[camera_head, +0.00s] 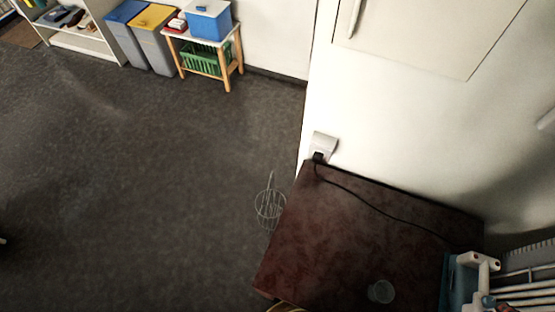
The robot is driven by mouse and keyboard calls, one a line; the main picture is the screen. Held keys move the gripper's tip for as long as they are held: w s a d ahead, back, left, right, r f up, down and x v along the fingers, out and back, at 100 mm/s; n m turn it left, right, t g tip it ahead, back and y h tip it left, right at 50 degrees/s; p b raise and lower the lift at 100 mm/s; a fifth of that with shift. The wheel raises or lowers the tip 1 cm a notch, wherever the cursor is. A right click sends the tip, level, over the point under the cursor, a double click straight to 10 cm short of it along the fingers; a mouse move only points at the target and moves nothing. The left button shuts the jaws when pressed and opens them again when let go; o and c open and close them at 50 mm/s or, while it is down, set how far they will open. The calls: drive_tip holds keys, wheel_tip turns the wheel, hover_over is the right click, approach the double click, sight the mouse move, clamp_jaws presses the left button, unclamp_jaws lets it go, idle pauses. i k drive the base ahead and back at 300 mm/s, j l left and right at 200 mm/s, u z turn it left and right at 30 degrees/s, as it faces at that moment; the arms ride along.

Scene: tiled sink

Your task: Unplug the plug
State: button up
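A small black plug (318,157) sits at the white wall socket (325,142), low on the white wall just past the far edge of a dark reddish table. It appears seated in the socket. Its black cord (375,207) runs from the plug over the tabletop (330,235) to the right, towards the table's right edge. My gripper is not in view.
A clear glass-like object (381,291) stands near the table's front. A white and teal rack-like object (470,280) is at the lower right. A wire basket (270,204) is beside the table's left edge. Bins (155,35) and a small stand (205,47) are farther back. The left floor is mostly clear.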

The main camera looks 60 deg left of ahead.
sight(317, 157)
drive_tip(key=u, duration=1.85)
drive_tip(key=k+j+z, duration=0.1)
drive_tip(key=j, duration=0.25)
drive_tip(key=k+j+z, duration=0.1)
drive_tip(key=k+j, duration=0.2)
drive_tip(key=j+z, duration=0.15)
drive_tip(key=j, duration=0.2)
drive_tip(key=k+j+z, duration=0.2)
drive_tip(key=j, duration=0.15)
drive_tip(key=j+z, duration=0.15)
drive_tip(key=j, duration=0.15)
drive_tip(key=k+j+z, duration=0.2)
drive_tip(key=j, duration=0.15)
drive_tip(key=i+j+z, duration=0.35)
drive_tip(key=i+j, duration=0.15)
drive_tip(key=j, duration=0.2)
drive_tip(key=i+j+z, duration=0.2)
drive_tip(key=j, duration=0.2)
